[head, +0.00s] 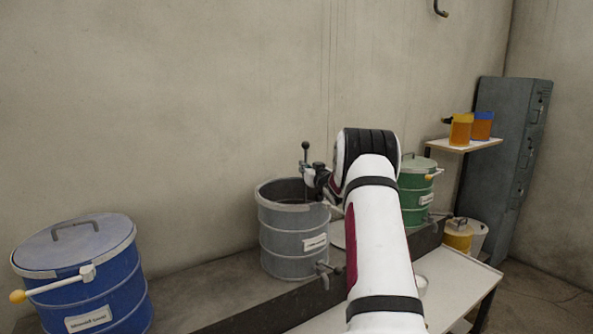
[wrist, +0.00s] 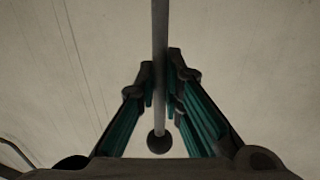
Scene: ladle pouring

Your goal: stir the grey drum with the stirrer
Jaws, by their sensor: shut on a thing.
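The grey drum (head: 292,244) stands open on the low ledge in the head view, with a tap and a label on its front. The stirrer (head: 305,153) stands upright over the drum, its dark knob on top. Its lower part is hidden inside the drum.
A blue lidded drum (head: 88,277) stands at the left and a green lidded drum (head: 416,190) behind my arm at the right. A shelf (head: 466,145) bears orange containers. A white table (head: 455,285) stands at the front right. The ledge (head: 205,285) is bare between the blue and grey drums.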

